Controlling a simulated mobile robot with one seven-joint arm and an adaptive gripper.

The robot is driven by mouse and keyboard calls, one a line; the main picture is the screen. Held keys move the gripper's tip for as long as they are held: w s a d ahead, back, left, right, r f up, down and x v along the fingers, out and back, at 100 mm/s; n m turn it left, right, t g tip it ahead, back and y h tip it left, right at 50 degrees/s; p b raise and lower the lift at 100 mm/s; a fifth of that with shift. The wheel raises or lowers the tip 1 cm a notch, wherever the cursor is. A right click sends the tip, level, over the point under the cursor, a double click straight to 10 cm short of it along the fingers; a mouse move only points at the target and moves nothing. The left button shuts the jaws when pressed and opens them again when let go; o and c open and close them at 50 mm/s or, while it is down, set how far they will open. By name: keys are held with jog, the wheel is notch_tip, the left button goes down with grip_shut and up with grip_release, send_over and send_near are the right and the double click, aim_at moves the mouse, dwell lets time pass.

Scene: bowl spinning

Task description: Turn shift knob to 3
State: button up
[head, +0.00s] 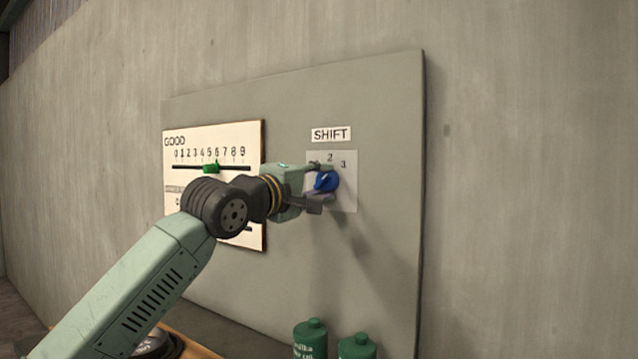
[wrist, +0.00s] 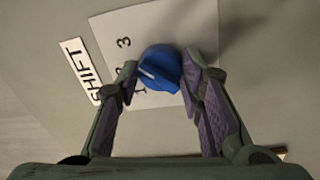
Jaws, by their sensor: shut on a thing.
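The blue shift knob (head: 326,182) sits on a pale plate (head: 347,196) under the SHIFT label (head: 331,134). The numbers 2 and 3 show above it in the head view. In the wrist view the knob (wrist: 161,70) has a white mark on the side facing the numbers. The mark appears to point near the 2; its exact setting is hard to tell. My gripper (head: 319,185) is shut on the knob, with one finger on each side. In the wrist view the gripper (wrist: 164,72) partly covers the 2 and the 1.
A white GOOD board (head: 255,150) with a number scale and a green slider (head: 211,167) is left of the knob, partly behind my arm. Two green canisters (head: 310,340) stand below the grey panel (head: 390,130). The space right of the knob is clear.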

jog(key=o, duration=1.2)
jog(key=shift+c, duration=0.2)
jog(key=r+v, duration=0.1)
jog(key=v, duration=1.1)
jog(key=shift+f, duration=0.5)
